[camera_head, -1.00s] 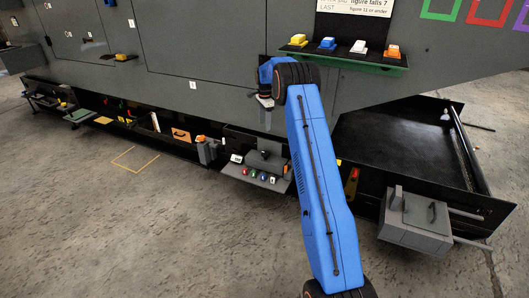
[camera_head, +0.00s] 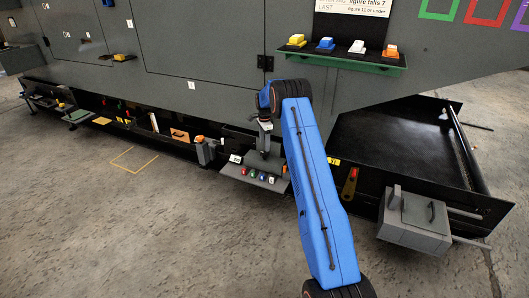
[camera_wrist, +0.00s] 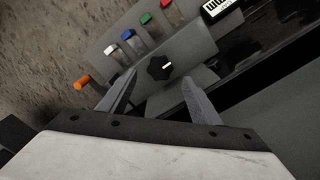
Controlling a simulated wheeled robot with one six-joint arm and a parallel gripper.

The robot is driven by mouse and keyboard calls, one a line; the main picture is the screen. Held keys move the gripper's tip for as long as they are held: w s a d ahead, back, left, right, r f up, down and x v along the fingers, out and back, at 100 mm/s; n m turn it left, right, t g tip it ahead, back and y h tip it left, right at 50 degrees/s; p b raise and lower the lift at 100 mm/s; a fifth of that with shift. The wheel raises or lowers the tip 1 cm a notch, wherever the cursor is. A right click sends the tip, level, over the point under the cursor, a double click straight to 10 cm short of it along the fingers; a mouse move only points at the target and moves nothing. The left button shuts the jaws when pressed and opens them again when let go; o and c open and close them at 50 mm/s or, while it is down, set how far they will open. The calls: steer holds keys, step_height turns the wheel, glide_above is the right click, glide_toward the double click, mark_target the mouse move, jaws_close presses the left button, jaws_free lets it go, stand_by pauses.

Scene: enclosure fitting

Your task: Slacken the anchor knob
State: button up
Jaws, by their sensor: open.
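A black lobed knob (camera_wrist: 159,67) with a white mark sits on a grey panel (camera_wrist: 185,48) in the wrist view; I take it as the anchor knob. My gripper (camera_wrist: 160,80) is open. Its two fingers point toward the knob, one to each side in the picture, and nothing is between them. I cannot tell how far the fingertips are from it. In the head view my gripper (camera_head: 264,150) hangs just above the small grey unit (camera_head: 262,180) at the low ledge. The knob cannot be made out there.
Beside the knob stand white, blue, green and red blocks on grey tabs and an orange peg (camera_wrist: 82,83). A black-and-white label (camera_wrist: 222,8) is near the top. In the head view, a green shelf (camera_head: 345,61) is above and an open black tray (camera_head: 395,140) is right.

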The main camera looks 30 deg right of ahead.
mark_target(264, 153)
steer(key=shift+f, duration=3)
steer(key=c, duration=1)
